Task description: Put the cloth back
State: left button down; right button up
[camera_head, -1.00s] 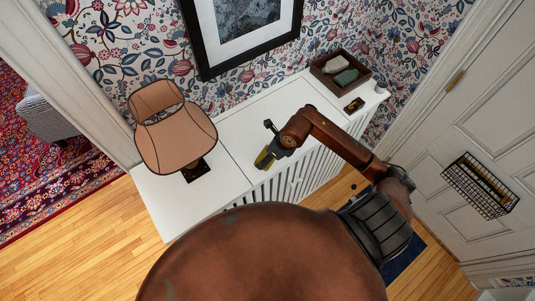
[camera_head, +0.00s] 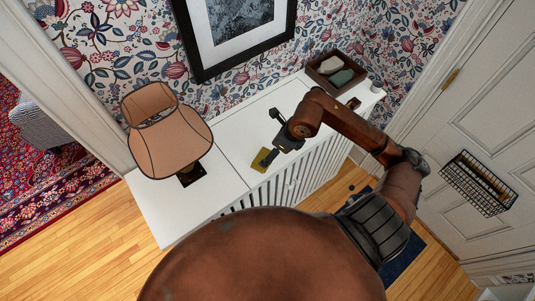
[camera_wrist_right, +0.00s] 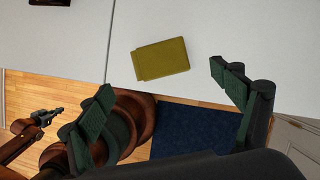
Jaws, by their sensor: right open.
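A folded olive-yellow cloth (camera_head: 259,157) lies flat on the white cabinet (camera_head: 225,133), near its front edge. In the right wrist view the cloth (camera_wrist_right: 160,59) lies beyond my fingertips, between their two lines, not gripped. My right gripper (camera_head: 272,139) is open and empty, with its fingers spread above the cabinet top beside the cloth; its green-padded fingers also show in the right wrist view (camera_wrist_right: 160,82). What appears to be my left gripper (camera_wrist_right: 45,117) shows small at the left of that view, over the floor; its jaws are too small to judge.
A lamp with a tan shade (camera_head: 167,135) stands on the cabinet's left part. A dark wooden tray (camera_head: 318,76) with a pale and a grey-green folded item stands at the far right end, near a small white cup (camera_head: 377,86). A wire basket (camera_head: 478,184) hangs on the door.

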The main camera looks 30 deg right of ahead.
jog(key=shift+v, duration=1.35)
jog(key=shift+a, duration=0.1)
